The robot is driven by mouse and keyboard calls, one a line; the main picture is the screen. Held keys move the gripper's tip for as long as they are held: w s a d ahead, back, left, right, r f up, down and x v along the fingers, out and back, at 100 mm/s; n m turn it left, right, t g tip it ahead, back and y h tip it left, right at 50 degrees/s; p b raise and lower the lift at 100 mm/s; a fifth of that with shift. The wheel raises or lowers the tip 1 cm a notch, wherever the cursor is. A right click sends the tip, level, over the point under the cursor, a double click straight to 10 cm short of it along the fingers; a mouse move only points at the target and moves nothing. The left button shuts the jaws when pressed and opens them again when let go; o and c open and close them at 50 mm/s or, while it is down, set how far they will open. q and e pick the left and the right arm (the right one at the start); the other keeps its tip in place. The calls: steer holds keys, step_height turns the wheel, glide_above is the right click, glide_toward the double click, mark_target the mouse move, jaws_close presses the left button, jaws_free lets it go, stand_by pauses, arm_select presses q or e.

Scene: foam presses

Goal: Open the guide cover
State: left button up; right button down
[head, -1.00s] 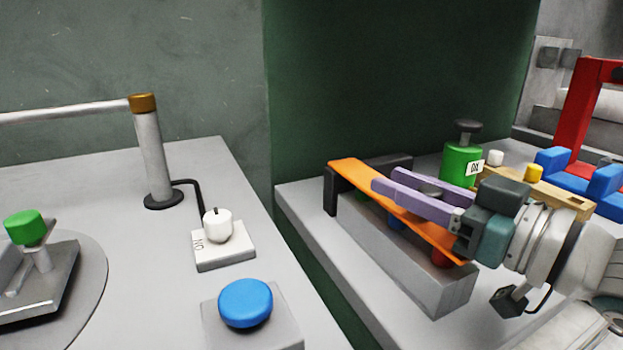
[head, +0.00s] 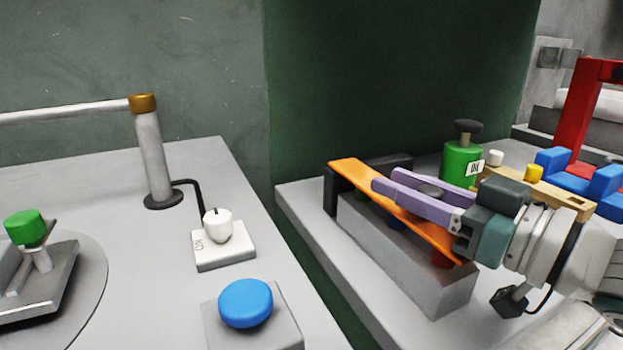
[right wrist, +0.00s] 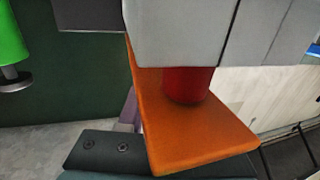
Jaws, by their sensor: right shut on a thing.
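The guide cover looks to be the long orange plate (head: 349,171), lying over the grey block (head: 405,272) on the right-hand table in the head view. It looks lowered, with blue and red pegs under it. In the right wrist view the orange plate (right wrist: 200,138) shows close up, with a red peg (right wrist: 187,84) against it. My right gripper (head: 384,179), with purple fingers, lies across the plate. My left gripper is not in view.
A green canister (head: 461,163) stands behind the plate, near a wooden bar with white and yellow pegs. Blue blocks and a red frame (head: 580,115) are at far right. The left table holds a white switch (head: 218,226), a blue button (head: 245,303) and a grey post (head: 152,160).

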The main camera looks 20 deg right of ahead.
stand_by(0.3)
steer(key=d+b, duration=0.1)
steer(key=d, duration=0.8)
steer(key=shift+w+d+b, duration=0.15)
steer(key=shift+w+b, duration=0.15)
steer(key=shift+w, duration=0.05)
steer(key=c, duration=0.6)
jaws_free()
steer(key=shift+s, duration=0.1)
steer(key=p+v, duration=0.2)
steer(key=v, duration=0.7)
steer(key=shift+s, duration=0.35)
